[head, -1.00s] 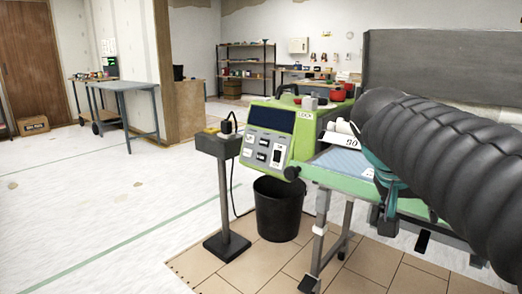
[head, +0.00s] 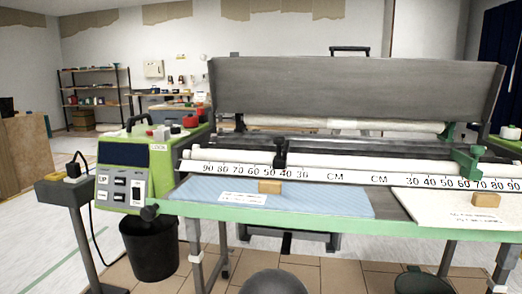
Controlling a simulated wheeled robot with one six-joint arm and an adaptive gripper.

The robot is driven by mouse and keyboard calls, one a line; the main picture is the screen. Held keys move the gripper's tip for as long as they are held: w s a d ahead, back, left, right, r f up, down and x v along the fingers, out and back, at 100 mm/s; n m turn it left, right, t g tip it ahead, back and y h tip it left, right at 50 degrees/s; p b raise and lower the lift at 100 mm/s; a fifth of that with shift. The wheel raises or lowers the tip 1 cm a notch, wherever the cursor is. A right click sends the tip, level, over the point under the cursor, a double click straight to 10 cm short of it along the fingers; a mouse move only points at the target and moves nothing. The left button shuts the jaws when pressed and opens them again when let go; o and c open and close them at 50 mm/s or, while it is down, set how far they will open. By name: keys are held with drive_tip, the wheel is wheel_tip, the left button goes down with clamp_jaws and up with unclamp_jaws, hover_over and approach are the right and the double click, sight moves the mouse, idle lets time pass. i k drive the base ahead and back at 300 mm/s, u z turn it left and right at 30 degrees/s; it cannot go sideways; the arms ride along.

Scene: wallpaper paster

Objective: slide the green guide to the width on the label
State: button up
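The green guide (head: 468,160) sits on the white ruler bar (head: 340,176) at the right of the paster, over the right-hand scale near the 60 and 70 marks. Its exact reading cannot be told. A white label with small writing (head: 243,198) lies on the blue patterned sheet (head: 330,202). The white sheet (head: 415,199) at the right also carries small writing (head: 477,217). Neither text is legible. My gripper is not in view in the head view.
A black guide (head: 280,152) sits on the left-hand scale near 40. Wooden blocks lie on the blue sheet (head: 270,187) and white sheet (head: 487,200). The green control box (head: 125,178) stands left, above a black bucket (head: 150,250). The upright grey cover (head: 350,88) rises behind.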

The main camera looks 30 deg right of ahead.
sight(469, 170)
drive_tip(key=z, duration=2.3)
